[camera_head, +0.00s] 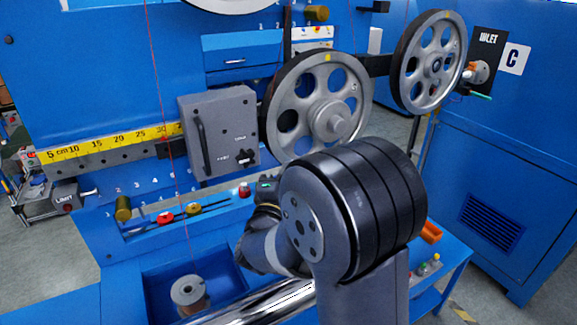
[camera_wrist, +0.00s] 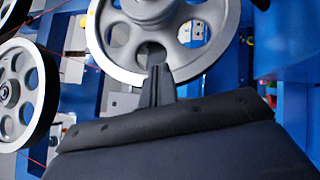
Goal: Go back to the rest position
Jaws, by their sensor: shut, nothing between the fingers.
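My gripper (camera_wrist: 159,80) shows in the wrist view with its dark fingers shut together and nothing between them. Its tips point at the lower part of a large grey spoked pulley wheel (camera_wrist: 208,52); I cannot tell whether they touch it. In the head view my arm stands in the lower middle and hides the gripper. The large pulley wheel (camera_head: 300,83) there is behind and above my arm, on the front of the blue machine. A second pulley wheel (camera_head: 415,80) is mounted at the upper right.
A grey box with a handle (camera_head: 222,130) sits left of the large pulley. A yellow scale (camera_head: 100,145) runs along the machine at left. A thin red line (camera_head: 164,100) hangs down toward a spool (camera_head: 188,292) in a blue recess. A blue cabinet (camera_head: 500,160) stands at right.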

